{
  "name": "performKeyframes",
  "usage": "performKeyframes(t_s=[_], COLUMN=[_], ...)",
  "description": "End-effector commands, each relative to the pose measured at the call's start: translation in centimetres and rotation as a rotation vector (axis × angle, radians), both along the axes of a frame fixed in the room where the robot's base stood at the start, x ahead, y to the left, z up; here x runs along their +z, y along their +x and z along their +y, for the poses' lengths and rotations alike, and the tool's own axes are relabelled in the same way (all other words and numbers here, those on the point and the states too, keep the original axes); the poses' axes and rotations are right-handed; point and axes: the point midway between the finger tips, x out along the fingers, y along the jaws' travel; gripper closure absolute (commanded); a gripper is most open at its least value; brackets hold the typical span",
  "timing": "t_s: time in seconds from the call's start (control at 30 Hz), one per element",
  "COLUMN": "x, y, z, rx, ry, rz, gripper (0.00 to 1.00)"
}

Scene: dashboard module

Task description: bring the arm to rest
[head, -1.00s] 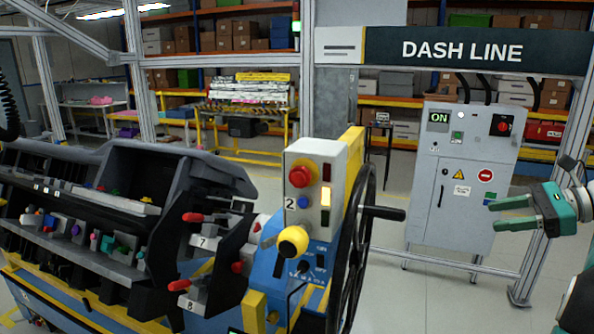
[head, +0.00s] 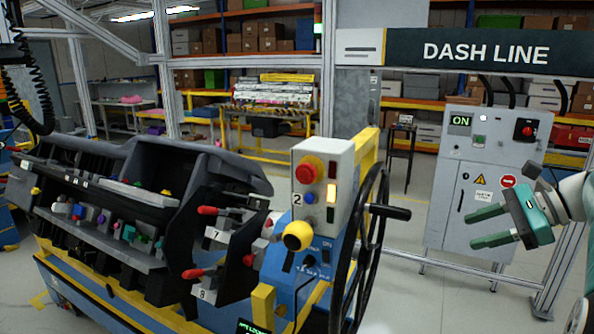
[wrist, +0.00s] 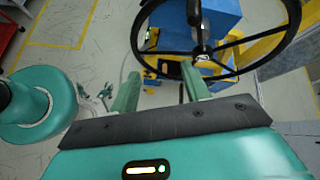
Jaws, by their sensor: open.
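My gripper (head: 488,228) is at the right of the head view, teal, with its two fingers apart and pointing left. Nothing is between the fingers. It hangs in free air in front of the grey electrical cabinet (head: 491,180), to the right of the black handwheel (head: 370,240) and apart from it. In the wrist view, the fingers of my gripper (wrist: 160,92) point toward the handwheel (wrist: 150,68), which lies beyond the fingertips.
A dashboard module (head: 110,215) with red-handled clamps stands at the left. A control box (head: 322,185) with a red button and a yellow knob (head: 298,236) stands beside the handwheel. A metal frame post (head: 560,265) is at the right. Floor between wheel and cabinet is clear.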

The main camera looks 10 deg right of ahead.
Motion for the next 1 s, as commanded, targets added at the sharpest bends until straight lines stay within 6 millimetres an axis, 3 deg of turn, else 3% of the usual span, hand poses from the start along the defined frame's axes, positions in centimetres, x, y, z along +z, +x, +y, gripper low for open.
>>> performKeyframes(t_s=[0.03, 0.23, 0.4, 0.5, 0.73, 1.0], x=[0.0, -2.2, -5.1, -6.8, -11.1, -14.1], y=[0.1, -0.9, -3.9, -6.1, -11.4, -14.4], z=[2.1, 10.3, 17.0, 20.1, 24.8, 26.7], rx=[0.036, 0.230, 0.474, 0.633, 1.029, 1.334], ry=[-0.046, -0.311, -0.600, -0.770, -1.159, -1.442], rz=[-0.007, -0.049, -0.131, -0.201, -0.412, -0.614], gripper=[0.53, 0.53, 0.53, 0.53, 0.53, 0.53])
